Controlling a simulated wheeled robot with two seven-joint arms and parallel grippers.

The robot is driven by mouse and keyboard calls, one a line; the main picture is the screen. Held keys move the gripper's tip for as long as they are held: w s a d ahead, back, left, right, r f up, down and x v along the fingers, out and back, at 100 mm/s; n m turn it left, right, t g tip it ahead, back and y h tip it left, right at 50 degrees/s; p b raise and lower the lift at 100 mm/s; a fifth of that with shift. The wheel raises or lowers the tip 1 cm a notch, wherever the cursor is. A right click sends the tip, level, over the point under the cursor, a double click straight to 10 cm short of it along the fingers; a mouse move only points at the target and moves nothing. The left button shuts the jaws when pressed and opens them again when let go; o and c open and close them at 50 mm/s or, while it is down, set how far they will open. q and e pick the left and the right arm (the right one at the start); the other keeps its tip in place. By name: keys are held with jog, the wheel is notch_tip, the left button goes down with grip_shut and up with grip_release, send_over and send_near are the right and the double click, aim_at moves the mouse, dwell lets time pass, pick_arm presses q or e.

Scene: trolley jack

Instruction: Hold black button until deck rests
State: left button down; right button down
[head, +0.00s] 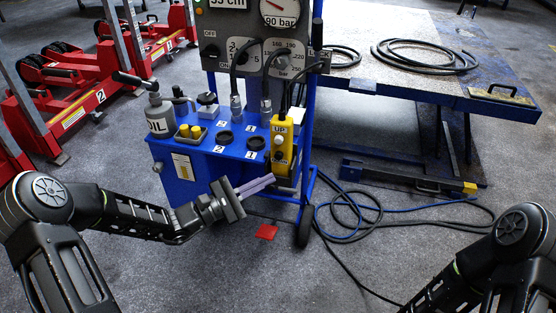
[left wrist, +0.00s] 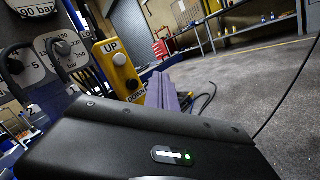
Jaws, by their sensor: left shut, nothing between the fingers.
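The yellow pendant (head: 283,146) hangs on the front of the blue trolley, marked UP at the top. It has a white button (left wrist: 120,58) above and a black button (left wrist: 132,84) below, beside the DOWN label. My left gripper (head: 272,182) is shut and empty, its tips close to the pendant's lower end. In the left wrist view the purple fingers (left wrist: 161,90) show just right of the black button; I cannot tell whether they touch. The deck (head: 436,78) at right stands raised above its base frame. My right gripper is out of view.
The blue trolley (head: 175,187) carries an oil can (head: 159,115), a gauge panel and hoses. Loose cables (head: 350,215) lie on the floor at right, and a red piece (head: 267,232) lies before the trolley. Red lifting gear (head: 70,95) stands at left.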

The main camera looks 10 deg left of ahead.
aim_at(278, 156)
pick_arm(q)
jog(key=shift+w+d+b, duration=0.15)
jog(key=shift+w+b, duration=0.55)
jog(key=shift+w, duration=1.9)
jog(key=shift+w, duration=0.1)
jog(key=shift+w, duration=0.35)
jog(key=shift+w, duration=0.55)
dwell(2.5)
jog(key=shift+s, duration=1)
